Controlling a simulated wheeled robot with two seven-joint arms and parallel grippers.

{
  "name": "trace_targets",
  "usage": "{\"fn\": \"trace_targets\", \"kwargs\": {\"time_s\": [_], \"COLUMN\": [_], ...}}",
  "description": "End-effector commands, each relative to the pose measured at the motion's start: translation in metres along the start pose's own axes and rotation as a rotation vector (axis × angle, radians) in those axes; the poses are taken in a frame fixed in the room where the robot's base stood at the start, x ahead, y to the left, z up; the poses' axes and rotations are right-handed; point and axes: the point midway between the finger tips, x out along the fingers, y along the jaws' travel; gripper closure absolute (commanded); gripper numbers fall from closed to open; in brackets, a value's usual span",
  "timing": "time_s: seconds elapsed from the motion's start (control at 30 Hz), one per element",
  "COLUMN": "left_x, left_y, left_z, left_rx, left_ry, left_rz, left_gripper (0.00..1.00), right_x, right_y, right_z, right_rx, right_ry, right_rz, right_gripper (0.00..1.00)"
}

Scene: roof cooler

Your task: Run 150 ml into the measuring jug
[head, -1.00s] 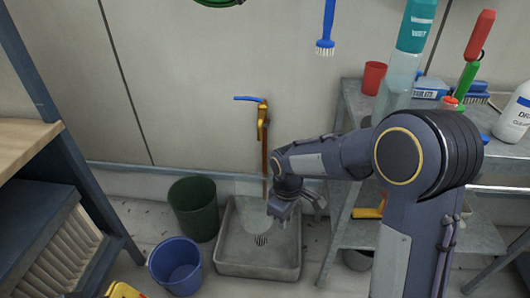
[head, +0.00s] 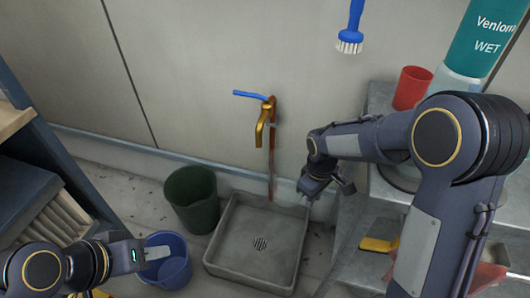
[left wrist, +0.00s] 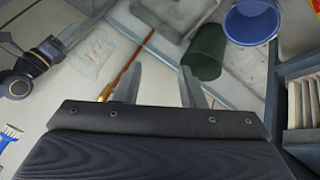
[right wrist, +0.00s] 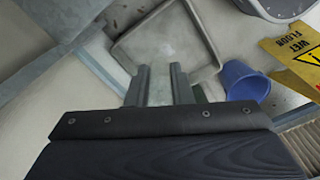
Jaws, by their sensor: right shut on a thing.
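The brass tap (head: 262,128) with a blue lever (head: 252,95) is on the wall above a grey floor basin (head: 262,243). The lever points left, and I see no water running. My right gripper (head: 308,192) is shut on the clear measuring jug (right wrist: 158,88), low beside the basin's back right corner. The jug shows as a pale transparent shape in the left wrist view (left wrist: 92,60); its level and marks cannot be read. My left gripper (head: 155,253) is open and empty above the blue bucket (head: 168,268), its fingers apart in the left wrist view (left wrist: 162,82).
A dark green bin (head: 192,198) stands left of the basin. A metal shelf (head: 378,100) with a red cup (head: 412,88) and a large bottle (head: 485,40) is at right. A blue brush (head: 351,30) hangs on the wall. A yellow wet-floor sign (right wrist: 298,62) shows in the right wrist view.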

Motion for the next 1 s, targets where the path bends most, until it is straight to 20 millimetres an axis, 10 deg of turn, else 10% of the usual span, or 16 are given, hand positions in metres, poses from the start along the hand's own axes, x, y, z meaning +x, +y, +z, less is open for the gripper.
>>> {"fn": "trace_targets", "kwargs": {"time_s": [0.3, 0.77, 1.0], "left_x": [0.0, 0.0, 0.009], "left_y": [0.0, -0.001, -0.017], "left_z": [0.0, -0.002, -0.067], "left_rx": [0.0, 0.005, 0.206], "left_ry": [0.0, 0.003, 0.125], "left_rz": [0.0, -0.002, -0.088], "left_gripper": [0.64, 0.65, 0.65], "right_x": [0.04, 0.046, 0.045], "right_y": [0.0, 0.0, 0.0], "right_z": [0.001, 0.0, 0.0], "right_rx": [0.0, 0.0, 0.0], "right_ry": [-0.002, 0.0, 0.001], "right_rz": [-0.001, 0.0, 0.0], "right_gripper": [1.0, 1.0, 1.0]}}
